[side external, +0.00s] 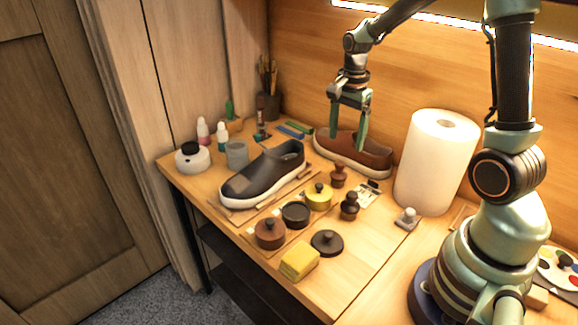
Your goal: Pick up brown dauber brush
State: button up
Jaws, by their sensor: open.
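A small brown knob-handled piece (338,177), which looks like the brown dauber brush, stands upright on the wooden table, between the black shoe and the brown shoe. A similar dark brown knob-handled piece (349,207) stands just in front of it. My gripper (347,136) points down with its two green fingers apart and nothing between them. In the picture it is above the brown piece and overlaps the brown shoe (367,157). The exact height and depth of the gap cannot be told.
A black shoe (252,182) lies left of the brushes. A yellow tin (318,197), black tin (295,214), brown round pot (270,233), dark lid (327,243) and yellow sponge (299,262) sit in front. A paper roll (432,165) stands right, beside a pale knob (406,218).

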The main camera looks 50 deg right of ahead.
aim_at(339, 172)
notch_tip(339, 172, down, 7)
jog(key=shift+r, duration=0.15)
jog(key=shift+w+a+f, duration=0.1)
jog(key=shift+w+f, duration=0.05)
jog(key=shift+f, duration=1.2)
jog(key=shift+w+a+f, duration=0.1)
jog(key=shift+w+f, duration=0.05)
jog(key=shift+f, duration=1.15)
jog(key=c, duration=1.3)
